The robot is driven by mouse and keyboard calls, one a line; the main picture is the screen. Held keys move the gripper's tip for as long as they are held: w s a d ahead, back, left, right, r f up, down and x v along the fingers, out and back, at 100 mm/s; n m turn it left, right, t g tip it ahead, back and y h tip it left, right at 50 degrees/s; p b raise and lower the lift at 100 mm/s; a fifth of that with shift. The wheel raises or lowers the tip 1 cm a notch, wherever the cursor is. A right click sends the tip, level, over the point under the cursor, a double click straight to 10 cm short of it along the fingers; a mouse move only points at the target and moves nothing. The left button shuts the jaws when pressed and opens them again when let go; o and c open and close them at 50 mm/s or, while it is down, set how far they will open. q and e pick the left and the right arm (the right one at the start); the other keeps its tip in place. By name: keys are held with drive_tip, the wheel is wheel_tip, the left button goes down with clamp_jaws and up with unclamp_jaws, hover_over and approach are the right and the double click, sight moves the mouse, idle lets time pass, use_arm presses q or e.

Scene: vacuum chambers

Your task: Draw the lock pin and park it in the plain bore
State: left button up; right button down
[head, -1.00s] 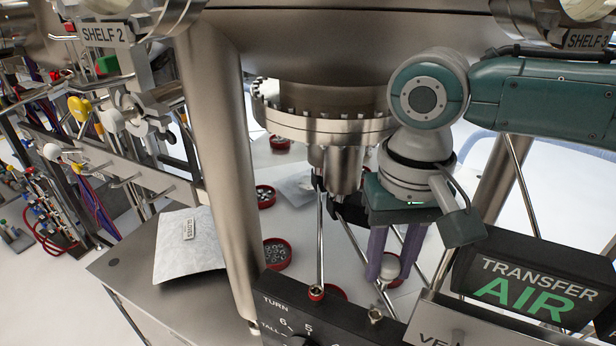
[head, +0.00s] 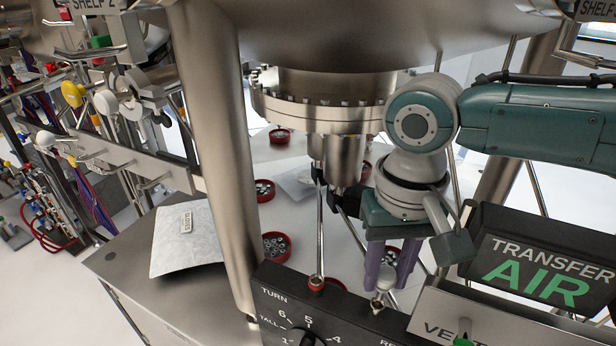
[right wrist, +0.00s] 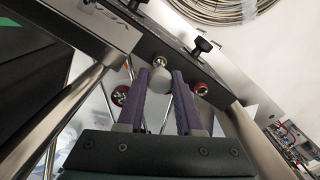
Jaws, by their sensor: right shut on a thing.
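My right gripper (head: 384,284) has two purple fingers pointing down. It is shut on the pale round knob of the lock pin (head: 386,279), just above the top edge of the black panel. The knob also shows between the fingertips in the right wrist view (right wrist: 160,79). Directly below the knob is a plain metal bore (head: 377,303) on the panel top; how far the pin's shank is in it, I cannot tell. Another bore with a red ring (head: 316,284) is to the left on the same edge. My left gripper is not in view.
The black panel (head: 290,317) carries a numbered dial (head: 306,337). A TRANSFER AIR sign (head: 535,270) stands close on the right. Slanting metal rods (head: 320,235) and a thick leg (head: 212,150) frame the space. Red dishes of small parts (head: 275,246) lie behind.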

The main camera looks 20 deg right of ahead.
sight(383, 291)
drive_tip(key=shift+f+p, duration=0.35)
drive_tip(key=shift+p, duration=0.2)
idle(0.7)
drive_tip(key=shift+f+b, duration=0.7)
drive_tip(key=shift+f, duration=0.85)
idle(1.2)
drive_tip(key=shift+c, duration=2.4)
unclamp_jaws()
wheel_tip(383, 291, up, 7)
drive_tip(key=p, duration=0.8)
